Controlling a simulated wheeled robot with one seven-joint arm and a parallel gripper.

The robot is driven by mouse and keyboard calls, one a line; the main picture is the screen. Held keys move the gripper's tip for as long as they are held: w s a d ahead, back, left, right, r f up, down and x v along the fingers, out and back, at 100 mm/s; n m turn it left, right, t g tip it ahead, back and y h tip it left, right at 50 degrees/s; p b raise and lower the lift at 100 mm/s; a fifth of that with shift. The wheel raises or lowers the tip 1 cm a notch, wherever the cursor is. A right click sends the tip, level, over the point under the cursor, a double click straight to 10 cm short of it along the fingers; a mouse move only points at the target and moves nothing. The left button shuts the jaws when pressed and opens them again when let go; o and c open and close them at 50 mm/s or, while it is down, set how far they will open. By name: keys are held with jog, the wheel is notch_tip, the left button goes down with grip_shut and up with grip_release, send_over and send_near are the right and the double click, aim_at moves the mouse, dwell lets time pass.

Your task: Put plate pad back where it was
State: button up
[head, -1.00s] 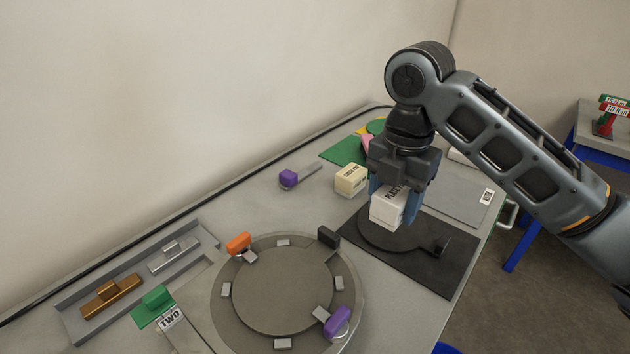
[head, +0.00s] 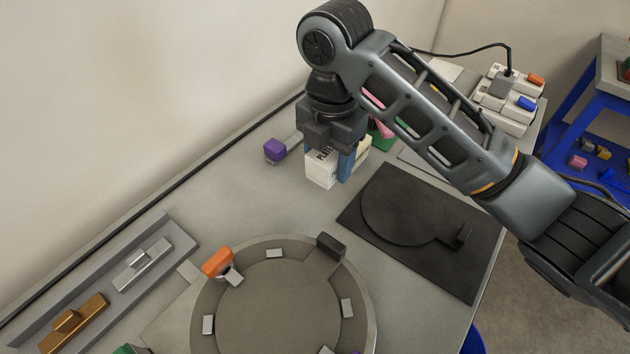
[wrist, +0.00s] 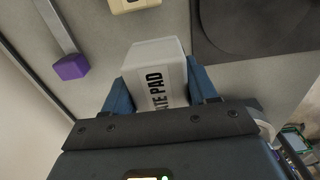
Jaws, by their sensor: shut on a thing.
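The plate pad is a white block (head: 320,170) with black lettering, seen in the head view. In the wrist view the block (wrist: 155,72) shows the letters "ATE PAD". My gripper (head: 334,163) is shut on it, with one blue finger on each side. The block is over the grey table top, left of the black plate with a round disc (head: 400,207). I cannot tell whether its underside touches the table.
A purple-ended bar (head: 275,150) lies left of the block. A cream block (wrist: 130,4) is close by, mostly hidden in the head view. The round fixture (head: 367,300) with an orange clamp (head: 217,262) stands in front. Bare table lies between them.

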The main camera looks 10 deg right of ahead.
aim_at(315, 156)
jog(key=shift+s+a+f, duration=0.2)
jog(key=shift+a+f, duration=0.2)
jog(key=shift+a, duration=0.2)
jog(key=shift+s+a+f, duration=0.2)
jog(key=shift+a+f, duration=0.2)
jog(key=shift+a, duration=0.2)
jog(key=shift+f, duration=2)
jog(key=o, duration=1)
jog(key=shift+f, duration=0.1)
notch_tip(315, 156, up, 12)
jog(key=shift+f+p, duration=0.1)
jog(key=shift+p, duration=0.65)
jog(key=shift+r, duration=0.25)
jog(key=shift+s+f, duration=0.1)
